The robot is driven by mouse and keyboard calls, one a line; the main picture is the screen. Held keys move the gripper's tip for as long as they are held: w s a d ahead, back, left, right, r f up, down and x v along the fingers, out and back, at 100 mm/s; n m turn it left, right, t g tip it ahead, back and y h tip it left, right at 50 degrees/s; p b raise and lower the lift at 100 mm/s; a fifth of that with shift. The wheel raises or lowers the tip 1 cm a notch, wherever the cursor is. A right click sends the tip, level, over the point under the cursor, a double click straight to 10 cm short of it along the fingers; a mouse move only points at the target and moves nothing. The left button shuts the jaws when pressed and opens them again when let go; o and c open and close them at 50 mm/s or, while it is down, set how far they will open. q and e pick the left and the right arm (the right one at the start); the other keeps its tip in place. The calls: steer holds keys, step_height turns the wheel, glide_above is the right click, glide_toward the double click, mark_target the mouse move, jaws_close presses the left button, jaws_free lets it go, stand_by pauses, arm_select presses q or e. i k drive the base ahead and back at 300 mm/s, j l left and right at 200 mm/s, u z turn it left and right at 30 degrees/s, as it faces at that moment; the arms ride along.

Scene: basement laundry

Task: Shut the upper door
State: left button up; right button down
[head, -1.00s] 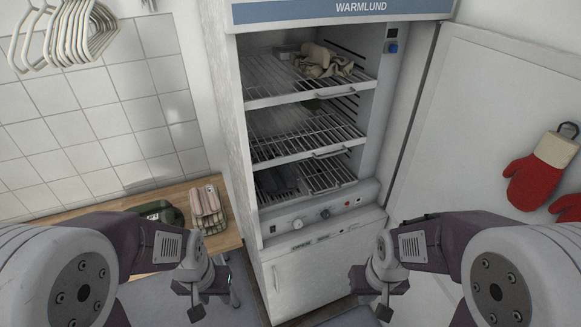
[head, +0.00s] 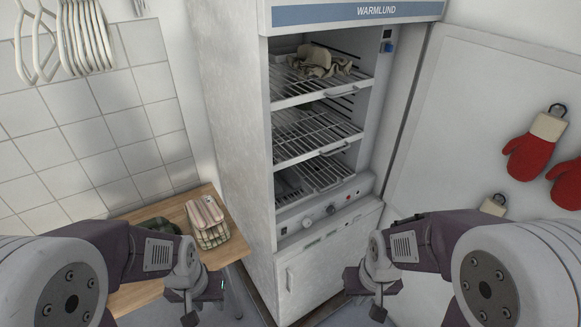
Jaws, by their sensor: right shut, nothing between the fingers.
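The upper door (head: 470,130) of the white Warmlund cabinet (head: 225,130) stands wide open, swung out to the right, with red oven mitts on the face toward me. The upper compartment is open and shows several wire shelves (head: 318,145). The small lower door (head: 325,258) below the control panel is shut. My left gripper (head: 190,305) is in front of the cabinet's lower left, apart from it; its jaws are too small to read. My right gripper (head: 379,303) is shut and empty, low in front of the lower door and left of the upper door, touching neither.
Hangers (head: 85,40) hang on the tiled wall. Beige cloth (head: 320,63) lies on the top shelf. A red mitt (head: 530,150) hangs on the door.

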mark_target(477, 92)
steer(key=l+z, duration=0.2)
steer(key=z, duration=0.15)
steer(key=l+z, duration=0.35)
steer(key=k+j, duration=0.05)
steer(key=j, duration=0.05)
